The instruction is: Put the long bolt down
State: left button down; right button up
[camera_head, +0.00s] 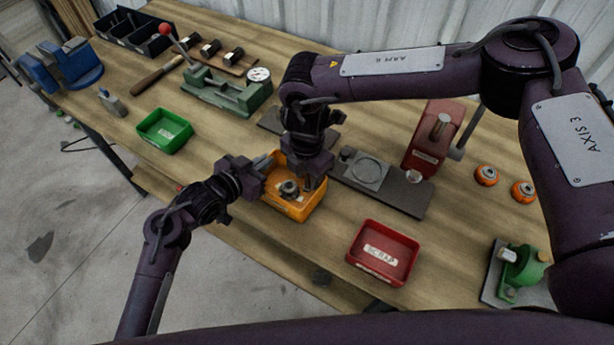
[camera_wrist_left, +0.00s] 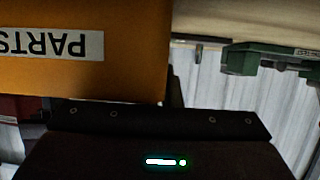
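An orange parts tray (camera_head: 297,211) sits at the front edge of the bench. Its wall, labelled PARTS, also fills the upper left of the left wrist view (camera_wrist_left: 130,75). A dark grey metal piece (camera_head: 289,188) lies in or just above the tray; I cannot tell whether it is the long bolt. My left gripper (camera_head: 268,164) is at the tray's left rim, close against it; its grip is unclear. My right gripper (camera_head: 306,184) points down over the tray's right part, beside the metal piece. Its fingertips are partly hidden, and no bolt shows clearly in either gripper.
A red scrap tray (camera_head: 362,262) stands to the right, and a green tray (camera_head: 148,139) to the left. A grey plate fixture (camera_head: 400,190) and a red press (camera_head: 424,150) stand behind. A green vise-like gauge (camera_head: 225,92) is farther back. Bare bench lies between the green and orange trays.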

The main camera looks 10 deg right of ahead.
notch_tip(320, 180, up, 10)
jog(key=shift+r, duration=0.25)
dwell(0.3)
pick_arm(q)
jog(key=c, duration=1.6)
grip_release()
jog(key=shift+o, duration=0.2)
jog(key=shift+a, duration=0.1)
